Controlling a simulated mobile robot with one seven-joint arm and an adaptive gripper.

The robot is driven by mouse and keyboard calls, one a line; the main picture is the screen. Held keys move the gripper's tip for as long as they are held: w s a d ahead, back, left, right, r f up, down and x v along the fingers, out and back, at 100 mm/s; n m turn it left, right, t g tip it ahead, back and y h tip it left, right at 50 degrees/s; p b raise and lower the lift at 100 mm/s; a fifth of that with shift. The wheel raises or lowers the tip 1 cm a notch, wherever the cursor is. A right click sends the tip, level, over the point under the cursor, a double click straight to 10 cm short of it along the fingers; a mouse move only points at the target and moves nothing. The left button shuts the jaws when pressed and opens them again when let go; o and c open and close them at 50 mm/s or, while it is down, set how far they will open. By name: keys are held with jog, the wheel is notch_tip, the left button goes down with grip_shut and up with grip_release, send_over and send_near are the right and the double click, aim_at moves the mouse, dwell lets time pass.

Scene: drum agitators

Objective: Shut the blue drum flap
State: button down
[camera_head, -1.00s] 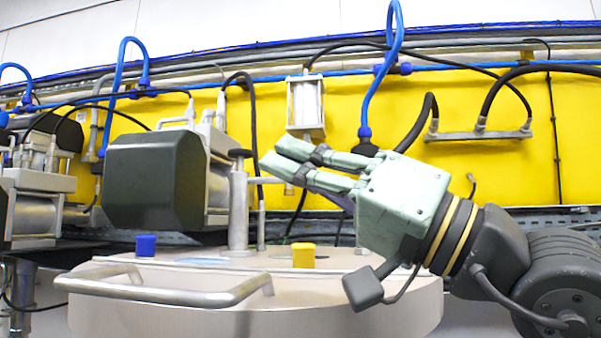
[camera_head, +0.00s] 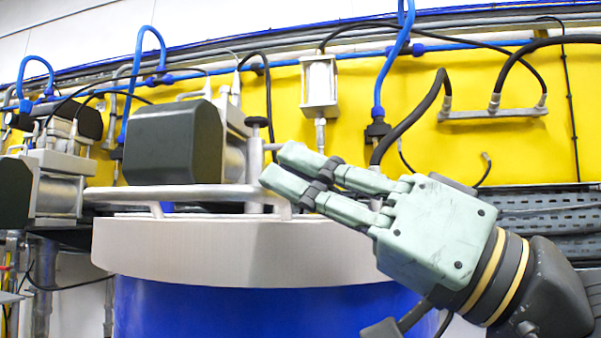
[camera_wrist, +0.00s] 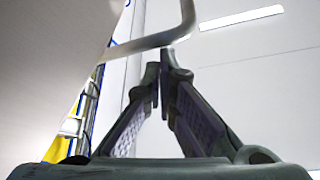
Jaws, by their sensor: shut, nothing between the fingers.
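The blue drum (camera_head: 250,310) stands in the lower middle of the head view, with a thick pale lid (camera_head: 240,250) on top. The lid is seen nearly edge-on, so its upper face is hidden and I cannot make out a separate flap or how far it is open. A metal bar handle (camera_head: 185,194) runs along the lid's near edge. My gripper (camera_head: 275,165) is shut and empty, its fingertips near the handle's right end. In the wrist view, the bent bar (camera_wrist: 155,42) lies just beyond my fingertips (camera_wrist: 160,85); contact is unclear.
A dark motor (camera_head: 175,145) sits behind the handle, with more machinery (camera_head: 45,190) at the left. A small cylinder (camera_head: 320,85) and hoses (camera_head: 420,120) hang on the yellow wall behind my gripper. A grey slotted tray (camera_head: 550,220) runs along the right.

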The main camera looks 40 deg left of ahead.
dwell(0.4)
jog(key=v, duration=1.2)
jog(key=shift+s+f, duration=0.1)
jog(key=shift+s, duration=0.05)
